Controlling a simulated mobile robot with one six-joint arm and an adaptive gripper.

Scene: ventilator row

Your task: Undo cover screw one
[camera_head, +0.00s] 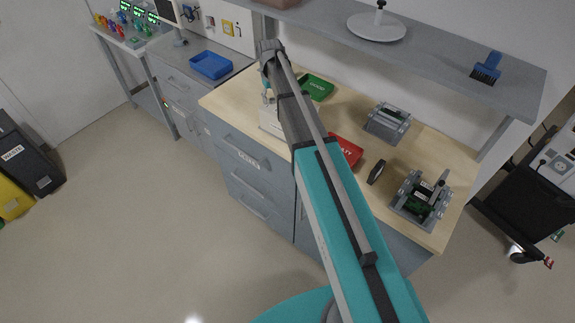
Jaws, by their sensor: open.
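My arm reaches across the wooden workbench (235,103), and its end bends down at the bench's left part. My gripper (267,97) is small in the picture and partly hidden by the arm; it is open, above or beside a white boxy unit (270,122). The arm covers much of that unit. No cover screw can be made out at this size, so I cannot tell whether the gripper touches one. A grey fixture holding a green board (420,200) stands at the bench's right end. Another grey device (388,121) stands behind it.
A green tray (318,87) and a red tray (350,150) lie on the bench near my arm. Floor in front is clear.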

